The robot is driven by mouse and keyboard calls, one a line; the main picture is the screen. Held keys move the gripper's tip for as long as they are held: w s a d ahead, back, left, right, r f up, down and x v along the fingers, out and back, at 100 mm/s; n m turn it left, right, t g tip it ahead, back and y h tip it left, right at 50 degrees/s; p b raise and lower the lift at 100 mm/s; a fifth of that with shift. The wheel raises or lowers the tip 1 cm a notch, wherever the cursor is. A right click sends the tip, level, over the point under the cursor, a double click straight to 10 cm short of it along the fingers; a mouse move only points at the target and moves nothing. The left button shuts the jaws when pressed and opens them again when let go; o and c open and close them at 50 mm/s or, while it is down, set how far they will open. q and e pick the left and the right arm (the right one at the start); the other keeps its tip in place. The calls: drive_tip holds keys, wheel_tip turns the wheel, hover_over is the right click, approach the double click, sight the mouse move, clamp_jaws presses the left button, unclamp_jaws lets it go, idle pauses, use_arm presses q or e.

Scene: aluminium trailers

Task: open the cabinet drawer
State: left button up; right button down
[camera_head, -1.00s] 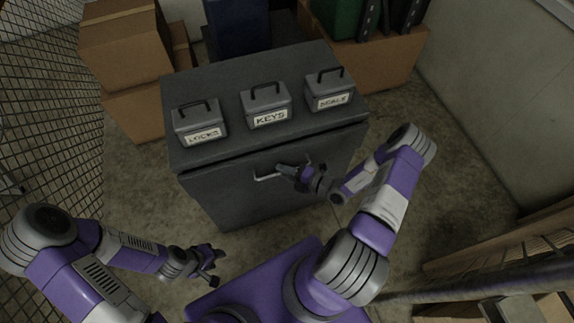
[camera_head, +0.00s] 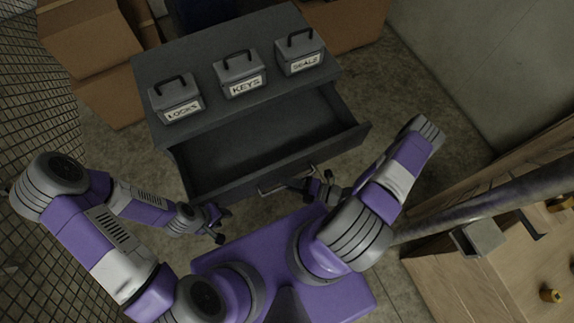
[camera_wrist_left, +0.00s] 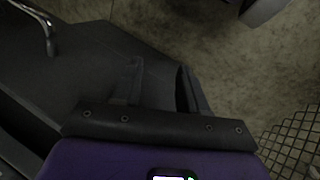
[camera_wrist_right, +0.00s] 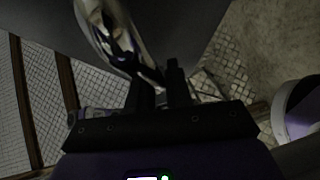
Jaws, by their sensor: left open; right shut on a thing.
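The dark grey cabinet (camera_head: 160,85) stands in front of me with its drawer (camera_head: 225,150) pulled well out. The inside of the drawer looks empty. The metal bar handle (camera_head: 272,190) is on the drawer front. My right gripper (camera_head: 306,184) is shut on the handle near its right end; the right wrist view shows the shiny handle (camera_wrist_right: 105,25) at the fingers (camera_wrist_right: 155,85). My left gripper (camera_head: 217,222) is open and empty, low in front of the drawer's left part. In the left wrist view, the handle (camera_wrist_left: 48,35) shows at the upper left, apart from the left fingers (camera_wrist_left: 160,85).
Three grey boxes labelled LOCKS (camera_head: 177,98), KEYS (camera_head: 240,75) and SEALS (camera_head: 300,52) stand on the cabinet top. Cardboard boxes (camera_head: 90,45) are behind at left. A wire mesh wall (camera_head: 40,120) is at left. A wooden crate (camera_head: 465,270) is at lower right.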

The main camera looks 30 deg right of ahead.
drive_tip(key=c, duration=1.1)
unclamp_jaws()
drive_tip(key=shift+c, duration=0.2)
drive_tip(key=v, duration=0.7)
drive_tip(key=shift+s+d, duration=0.2)
drive_tip(key=shift+s, duration=0.1)
